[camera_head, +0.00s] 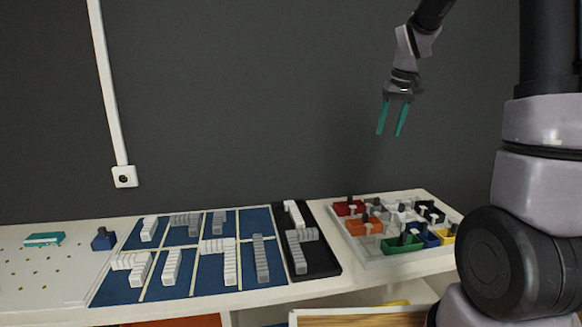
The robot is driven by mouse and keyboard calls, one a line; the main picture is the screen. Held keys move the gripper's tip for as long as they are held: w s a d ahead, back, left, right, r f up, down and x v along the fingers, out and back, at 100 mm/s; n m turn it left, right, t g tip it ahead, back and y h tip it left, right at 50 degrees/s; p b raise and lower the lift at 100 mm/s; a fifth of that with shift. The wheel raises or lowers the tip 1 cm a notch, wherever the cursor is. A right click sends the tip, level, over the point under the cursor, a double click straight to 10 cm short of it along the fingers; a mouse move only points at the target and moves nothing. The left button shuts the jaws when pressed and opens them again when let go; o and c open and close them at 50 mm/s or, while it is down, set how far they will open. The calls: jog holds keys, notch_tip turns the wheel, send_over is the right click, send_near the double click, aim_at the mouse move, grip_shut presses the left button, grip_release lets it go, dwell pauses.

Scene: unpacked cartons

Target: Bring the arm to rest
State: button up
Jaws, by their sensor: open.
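My gripper (391,117) hangs in the upper right of the head view, fingers pointing down. Its two teal fingers are apart with nothing between them. It is well above the bench, in front of the dark wall, over the area of the black tray and the white tray. My arm runs out of the picture at the top, and its thicker links fill the right side.
On the bench are a blue gridded mat (150,290) with grey and white block rows, a black tray (322,262) with similar blocks, and a white tray (372,259) with coloured bins. A pegboard (50,285) lies left. An open drawer (360,318) is below.

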jog(key=s+a+r+m+t, duration=0.1)
jog(key=s+r, duration=0.2)
jog(key=s, duration=0.5)
jog(key=s+a+r+m+t, duration=0.1)
jog(key=s+r+t, duration=0.1)
jog(key=s, duration=0.7)
jog(key=s+a+r+m+t+y, duration=0.1)
jog(key=s+r+m, duration=0.1)
jog(key=s, duration=0.6)
jog(key=shift+s+a+r+t, duration=0.15)
jog(key=shift+a+r+t, duration=0.25)
jog(key=shift+r, duration=0.45)
